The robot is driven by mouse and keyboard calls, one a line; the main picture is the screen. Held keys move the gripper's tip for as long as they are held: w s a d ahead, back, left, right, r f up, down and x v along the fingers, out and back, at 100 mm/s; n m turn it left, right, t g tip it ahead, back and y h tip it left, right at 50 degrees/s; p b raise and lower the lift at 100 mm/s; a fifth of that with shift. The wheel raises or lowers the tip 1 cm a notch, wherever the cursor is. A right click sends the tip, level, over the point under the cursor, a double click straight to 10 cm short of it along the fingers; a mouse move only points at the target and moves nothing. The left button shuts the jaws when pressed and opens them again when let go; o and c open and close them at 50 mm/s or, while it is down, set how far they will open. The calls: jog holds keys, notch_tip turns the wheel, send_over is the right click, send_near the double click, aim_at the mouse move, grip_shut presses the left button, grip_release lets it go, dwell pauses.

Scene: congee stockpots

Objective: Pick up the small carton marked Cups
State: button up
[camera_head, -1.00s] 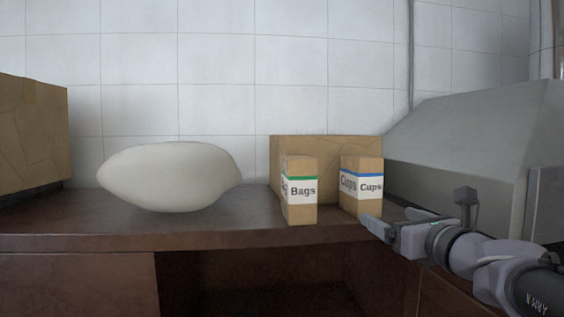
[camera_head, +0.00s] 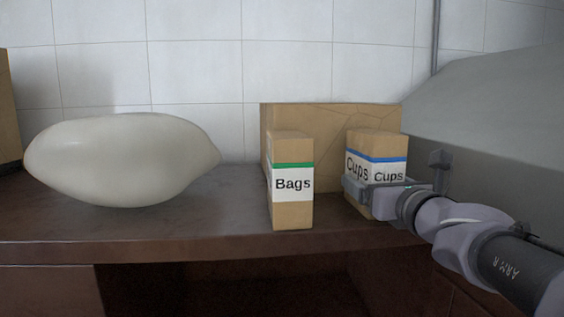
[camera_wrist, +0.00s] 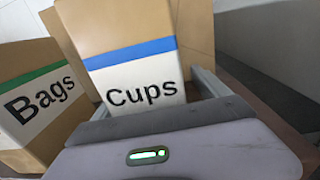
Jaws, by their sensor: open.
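The small carton marked Cups (camera_head: 376,147) stands upright on the counter in the head view, with a blue stripe above its white label. In the wrist view the Cups carton (camera_wrist: 125,52) fills the upper middle, close in front of my gripper. My gripper (camera_head: 362,192) is open and low at the carton, hiding part of its lower front. In the wrist view one finger (camera_wrist: 208,84) shows along the carton's right side. The other finger is mostly hidden, and I cannot tell whether either touches the carton.
A carton marked Bags (camera_head: 292,205) with a green stripe stands just left of the Cups carton. A larger brown box (camera_head: 330,118) is behind both. A pale sack (camera_head: 122,160) lies left on the counter (camera_head: 190,235). A grey sloped surface (camera_head: 500,100) rises at the right.

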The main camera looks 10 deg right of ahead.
jog(key=shift+w+d+f, duration=0.15)
jog(key=shift+w+f, duration=0.05)
jog(key=shift+w, duration=0.45)
jog(key=shift+w+d+f, duration=0.15)
jog(key=shift+w, duration=0.45)
jog(key=shift+s+a+r, duration=0.1)
jog(key=shift+s+a, duration=0.15)
jog(key=s, duration=0.1)
jog(key=s+a+r, duration=0.1)
jog(key=s, duration=0.2)
jog(key=shift+a+r, duration=0.15)
jog(key=shift+a, duration=0.15)
jog(key=c, duration=0.7)
jog(key=shift+d, duration=0.1)
jog(key=c, duration=0.3)
jog(key=shift+w+d+f, duration=0.25)
jog(key=shift+w+d, duration=0.05)
jog(key=shift+w, duration=0.25)
jog(key=c, duration=0.4)
jog(key=shift+w+d+f, duration=0.1)
jog(key=shift+w+f, duration=0.05)
jog(key=shift+w, duration=0.2)
jog(key=c, duration=0.4)
jog(key=shift+f, duration=0.1)
grip_shut()
